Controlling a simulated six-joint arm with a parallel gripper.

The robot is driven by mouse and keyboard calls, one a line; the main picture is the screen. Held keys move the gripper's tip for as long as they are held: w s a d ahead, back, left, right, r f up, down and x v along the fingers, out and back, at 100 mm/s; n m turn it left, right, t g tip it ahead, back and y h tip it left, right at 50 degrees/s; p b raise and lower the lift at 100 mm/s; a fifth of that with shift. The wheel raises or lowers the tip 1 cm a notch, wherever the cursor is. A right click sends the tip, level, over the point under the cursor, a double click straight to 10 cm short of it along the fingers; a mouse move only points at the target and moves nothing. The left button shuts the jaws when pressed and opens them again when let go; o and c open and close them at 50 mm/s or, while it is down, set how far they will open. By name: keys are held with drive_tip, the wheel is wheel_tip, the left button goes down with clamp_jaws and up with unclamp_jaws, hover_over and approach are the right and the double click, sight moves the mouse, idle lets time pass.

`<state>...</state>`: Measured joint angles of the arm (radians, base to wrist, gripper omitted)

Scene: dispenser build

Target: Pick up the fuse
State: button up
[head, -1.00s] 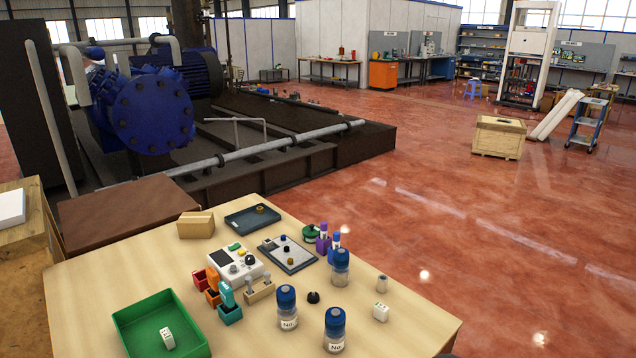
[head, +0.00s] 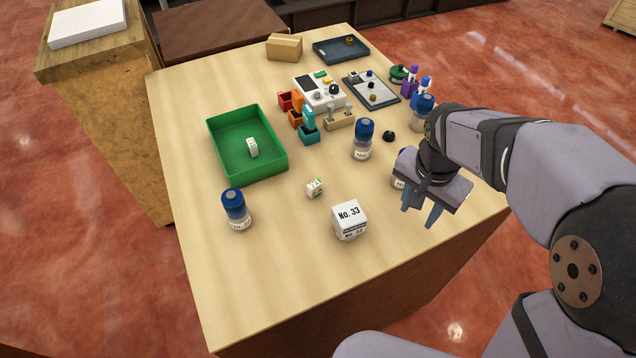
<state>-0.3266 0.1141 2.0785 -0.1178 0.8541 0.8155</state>
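I cannot tell for sure which thing is the fuse. One small white block (head: 314,188) with dark marks lies on the bare table between a blue-capped bottle (head: 235,212) and a white box marked No. 33 (head: 350,220). Another small white block (head: 252,148) lies inside the green tray (head: 272,172). My gripper (head: 420,222) hangs over the right side of the table, fingers pointing down and apart, with nothing seen between them. It stands to the right of both white blocks and partly hides a bottle and the table behind it.
Another blue-capped bottle (head: 363,140) and a black knob (head: 389,136) stand behind my gripper. A control box (head: 320,92), coloured bins, a grey tray (head: 372,90) and a dark tray (head: 340,50) fill the back.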

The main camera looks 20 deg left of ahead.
drive_tip(key=a, duration=0.3)
drive_tip(key=w+a+r, duration=0.1)
drive_tip(key=a, duration=0.2)
drive_tip(key=w+a+r+p, duration=0.1)
drive_tip(key=a, duration=0.3)
drive_tip(key=shift+w, duration=0.2)
drive_tip(key=r+m+p, duration=0.1)
drive_tip(key=r, duration=0.1)
hover_over(314, 184)
drive_tip(key=shift+s+a+f, duration=0.15)
drive_tip(key=shift+s+f, duration=0.05)
drive_tip(key=shift+s, duration=0.2)
drive_tip(key=shift+w+d+f+p, duration=0.15)
drive_tip(key=shift+f+p, duration=0.45)
drive_tip(key=shift+f, duration=0.6)
drive_tip(key=shift+w+f+p, duration=0.15)
drive_tip(key=shift+f+p, duration=0.45)
drive_tip(key=shift+f, duration=0.6)
drive_tip(key=shift+w+d+f+p, duration=0.15)
drive_tip(key=shift+f+p, duration=0.45)
drive_tip(key=shift+f, duration=0.6)
drive_tip(key=shift+a, duration=0.1)
drive_tip(key=shift+c, duration=0.4)
clamp_jaws()
